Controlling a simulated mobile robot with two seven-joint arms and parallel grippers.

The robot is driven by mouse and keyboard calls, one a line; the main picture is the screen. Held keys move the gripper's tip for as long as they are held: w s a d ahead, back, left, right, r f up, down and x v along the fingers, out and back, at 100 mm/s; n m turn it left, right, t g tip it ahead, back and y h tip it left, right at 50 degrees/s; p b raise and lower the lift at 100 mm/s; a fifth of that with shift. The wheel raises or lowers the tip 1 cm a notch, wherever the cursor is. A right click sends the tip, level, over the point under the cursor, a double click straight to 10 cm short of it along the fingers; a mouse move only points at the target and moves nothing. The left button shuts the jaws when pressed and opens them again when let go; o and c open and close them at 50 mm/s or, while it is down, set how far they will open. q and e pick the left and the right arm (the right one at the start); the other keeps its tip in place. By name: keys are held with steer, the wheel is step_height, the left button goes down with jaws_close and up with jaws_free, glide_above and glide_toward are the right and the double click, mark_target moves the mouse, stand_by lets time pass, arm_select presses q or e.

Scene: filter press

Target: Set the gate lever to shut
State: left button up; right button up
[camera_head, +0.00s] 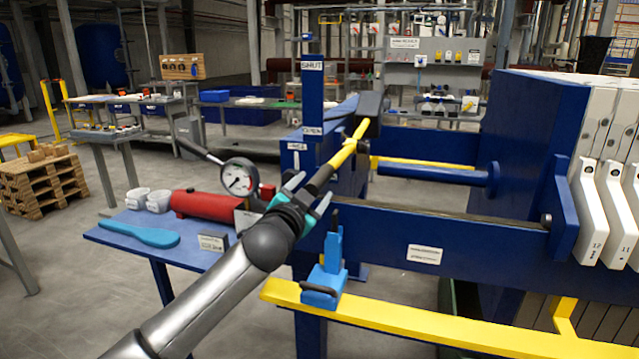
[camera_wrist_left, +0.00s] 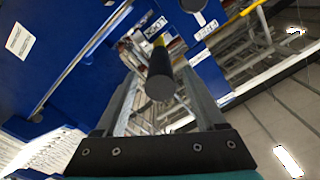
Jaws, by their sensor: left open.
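The gate lever (camera_head: 347,153) has a yellow shaft and a black grip. It runs from a dark pivot block on the blue frame down and left toward me. A blue upright post (camera_head: 312,92) behind it has a "SHUT" label (camera_head: 312,65) at its top and a lower label (camera_head: 312,131), too small to read surely. The lever's outer end lies below both labels. My left gripper (camera_head: 307,193) is open at the grip's outer end. In the left wrist view the black grip (camera_wrist_left: 160,75) points end-on between the two fingers, with visible gaps beside it.
A blue side table (camera_head: 125,238) left of the lever holds a red cylinder (camera_head: 210,205), a pressure gauge (camera_head: 238,178) and a blue paddle-shaped object (camera_head: 138,233). A yellow rail (camera_head: 400,318) with a blue clamp-like device (camera_head: 326,275) runs below my gripper. White press plates (camera_head: 590,215) stand right.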

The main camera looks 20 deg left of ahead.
arm_select(q)
steer(key=shift+w+d+b, duration=0.1)
steer(key=shift+w+b, duration=0.25)
steer(key=shift+w, duration=2.15)
steer(key=shift+c, duration=0.4)
jaws_close()
